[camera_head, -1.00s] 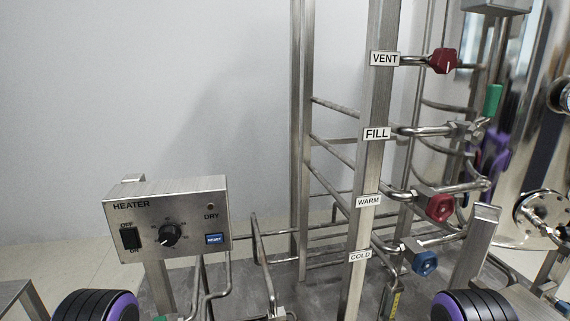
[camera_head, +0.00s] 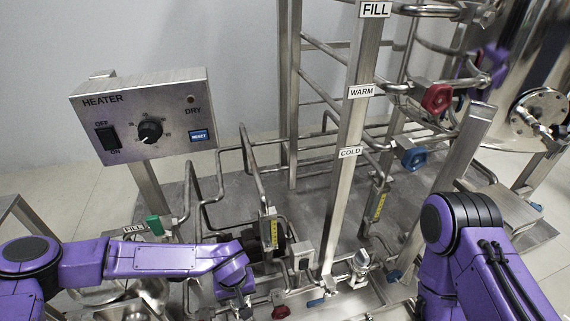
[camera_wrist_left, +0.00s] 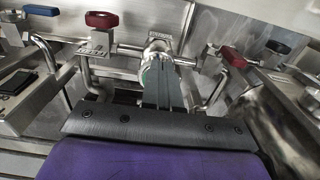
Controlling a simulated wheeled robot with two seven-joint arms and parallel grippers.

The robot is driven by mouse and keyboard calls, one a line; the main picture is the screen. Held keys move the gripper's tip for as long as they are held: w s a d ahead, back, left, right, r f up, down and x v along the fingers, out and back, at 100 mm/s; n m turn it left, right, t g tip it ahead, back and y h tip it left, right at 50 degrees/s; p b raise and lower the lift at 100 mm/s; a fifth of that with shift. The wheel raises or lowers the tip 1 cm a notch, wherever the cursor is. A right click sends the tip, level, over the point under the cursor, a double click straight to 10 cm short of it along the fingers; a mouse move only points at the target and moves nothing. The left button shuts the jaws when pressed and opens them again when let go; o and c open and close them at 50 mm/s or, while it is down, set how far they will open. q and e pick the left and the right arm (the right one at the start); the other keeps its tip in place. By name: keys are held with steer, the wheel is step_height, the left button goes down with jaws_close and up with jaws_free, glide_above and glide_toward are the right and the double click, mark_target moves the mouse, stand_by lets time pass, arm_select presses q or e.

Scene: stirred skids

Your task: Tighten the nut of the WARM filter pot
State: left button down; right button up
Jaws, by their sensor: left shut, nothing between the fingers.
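The WARM label (camera_head: 361,91) is on the steel upright in the head view, with a red-handled valve (camera_head: 437,98) to its right. I cannot make out for certain which fitting is the WARM filter pot or its nut. My left arm reaches low across the left of the head view; its wrist (camera_head: 232,272) is among the low pipes, and its fingertips are not clear there. In the left wrist view my left gripper (camera_wrist_left: 162,72) is shut and empty, its fingers pointing at a round steel fitting (camera_wrist_left: 158,46); contact cannot be told. My right gripper is out of view.
The heater box (camera_head: 146,116) stands at left. The COLD label (camera_head: 350,152) and a blue-handled valve (camera_head: 413,157) are below WARM. In the wrist view, red handles (camera_wrist_left: 101,19) (camera_wrist_left: 233,57) flank the fitting. Pipes crowd the left gripper; the floor behind is clear.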

arm_select(q)
step_height(320, 180, down, 6)
steer(key=b, duration=0.2)
steer(key=shift+r+b, duration=0.1)
steer(key=shift+b, duration=0.25)
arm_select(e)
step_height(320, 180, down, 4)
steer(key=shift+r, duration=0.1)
arm_select(q)
steer(key=shift+w, duration=0.1)
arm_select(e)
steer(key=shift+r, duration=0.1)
